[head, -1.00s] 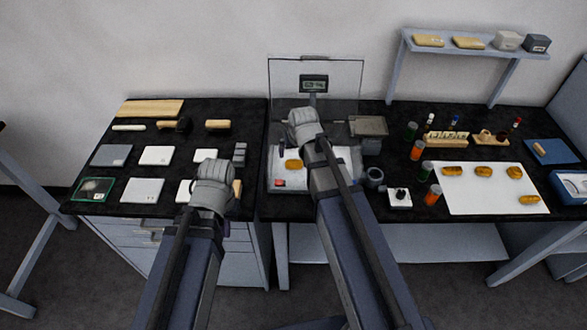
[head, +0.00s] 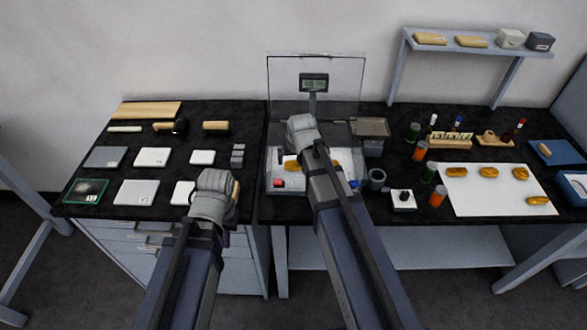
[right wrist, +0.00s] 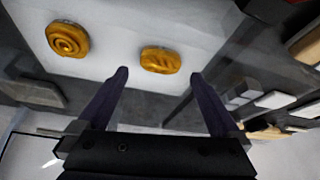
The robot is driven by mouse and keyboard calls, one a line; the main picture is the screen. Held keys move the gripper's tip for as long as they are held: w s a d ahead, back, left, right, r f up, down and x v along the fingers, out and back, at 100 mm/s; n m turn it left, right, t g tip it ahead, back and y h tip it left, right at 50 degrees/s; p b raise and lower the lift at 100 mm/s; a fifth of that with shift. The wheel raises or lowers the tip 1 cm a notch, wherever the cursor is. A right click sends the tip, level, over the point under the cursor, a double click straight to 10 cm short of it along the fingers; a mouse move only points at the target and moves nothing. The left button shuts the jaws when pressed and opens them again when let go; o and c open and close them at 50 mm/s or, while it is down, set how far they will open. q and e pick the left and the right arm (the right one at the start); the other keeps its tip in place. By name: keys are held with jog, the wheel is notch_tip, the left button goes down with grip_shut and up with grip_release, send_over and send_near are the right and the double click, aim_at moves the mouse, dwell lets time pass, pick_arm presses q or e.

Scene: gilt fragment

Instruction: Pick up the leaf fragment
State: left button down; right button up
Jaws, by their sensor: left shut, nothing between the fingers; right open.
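Two gold fragments lie on the white surface under my right gripper. In the right wrist view, one is a round spiral fragment (right wrist: 67,38). The other is an oval fragment with a raised pattern (right wrist: 160,60), between and beyond the fingertips. I cannot tell for sure which is the leaf fragment. In the head view, one gold fragment (head: 292,165) shows left of my right arm and the other is partly hidden behind it. My right gripper (right wrist: 160,74) is open and empty, apart from both. My left gripper (head: 213,192) is shut and empty near the white tiles.
A balance with a display (head: 314,83) and clear screen stands behind my right gripper. Several gold pieces lie on a white sheet (head: 500,205) at the right, beside orange and green jars. Pale tiles (head: 137,192) cover the left bench. A shelf (head: 477,47) hangs at the back.

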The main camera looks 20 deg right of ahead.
aim_at(294, 164)
jog(key=b+x, duration=0.3)
jog(key=x, duration=0.1)
jog(key=shift+s, duration=0.15)
jog(key=shift+r, duration=0.1)
jog(key=shift+c, duration=0.3)
jog(key=c, duration=1.2)
notch_tip(294, 164, up, 10)
jog(key=p, duration=1)
